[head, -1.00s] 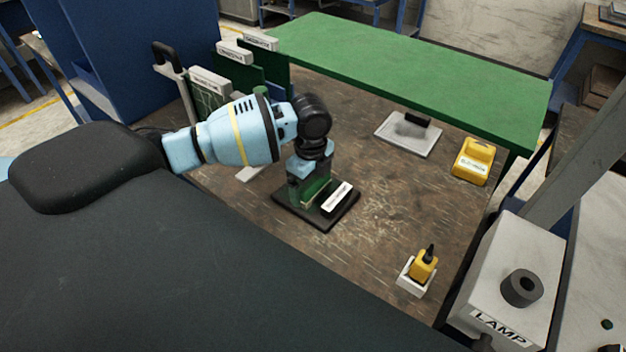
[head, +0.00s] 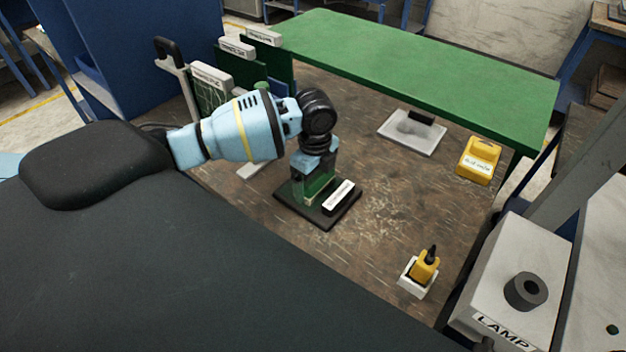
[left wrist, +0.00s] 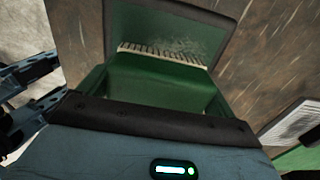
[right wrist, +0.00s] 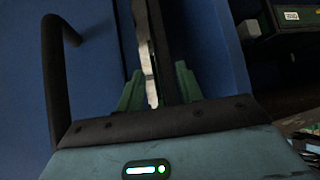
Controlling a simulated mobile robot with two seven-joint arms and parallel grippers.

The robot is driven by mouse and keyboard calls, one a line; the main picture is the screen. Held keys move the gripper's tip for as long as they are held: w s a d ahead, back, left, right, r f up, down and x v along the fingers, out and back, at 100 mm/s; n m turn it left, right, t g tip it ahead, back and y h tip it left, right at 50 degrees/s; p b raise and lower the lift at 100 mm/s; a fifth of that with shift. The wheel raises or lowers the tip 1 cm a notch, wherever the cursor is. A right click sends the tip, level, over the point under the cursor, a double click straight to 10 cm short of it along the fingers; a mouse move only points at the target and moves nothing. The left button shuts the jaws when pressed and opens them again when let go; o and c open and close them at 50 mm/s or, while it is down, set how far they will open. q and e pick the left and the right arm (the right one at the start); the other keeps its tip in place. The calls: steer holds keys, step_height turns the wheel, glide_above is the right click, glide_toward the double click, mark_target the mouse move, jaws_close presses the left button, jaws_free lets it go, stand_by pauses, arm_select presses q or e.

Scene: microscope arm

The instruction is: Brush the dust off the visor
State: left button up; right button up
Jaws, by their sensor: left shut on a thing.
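The visor (head: 350,212) is a dark-framed panel lying on the brown bench, with a white label block on it. Its green face (left wrist: 120,28) shows pale, streaky dust in the left wrist view. My left gripper (head: 317,187) points down over the visor. It is shut on a brush (left wrist: 160,80) with a green body and a row of pale bristles. The bristles lie against or just over the dusty face; I cannot tell if they touch. My right gripper (right wrist: 158,92) shows only in its wrist view, its green fingers apart, before a blue panel.
A white tray (head: 390,136) with a black block lies at the back. A yellow box (head: 478,160) stands right, and a yellow item (head: 424,268) sits in a white holder in front. Labelled upright boards (head: 212,77) stand at left. A green surface (head: 420,65) runs behind.

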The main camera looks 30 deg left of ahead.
arm_select(q)
steer(key=shift+f, duration=0.15)
steer(key=shift+w+b, duration=0.3)
steer(key=shift+w, duration=0.65)
arm_select(e)
steer(key=shift+s+f, duration=0.4)
steer(key=shift+f, duration=0.1)
arm_select(q)
steer(key=shift+r, duration=0.25)
arm_select(e)
steer(key=shift+w+r, duration=0.1)
steer(key=shift+r, duration=0.05)
arm_select(q)
steer(key=shift+w+r+p, duration=0.1)
steer(key=shift+r+p, duration=0.55)
steer(key=shift+r, duration=1.8)
arm_select(e)
steer(key=shift+w+r, duration=0.85)
steer(key=shift+r, duration=0.15)
arm_select(q)
steer(key=shift+f, duration=0.1)
arm_select(e)
steer(key=shift+s+f, duration=0.1)
steer(key=shift+s, duration=0.05)
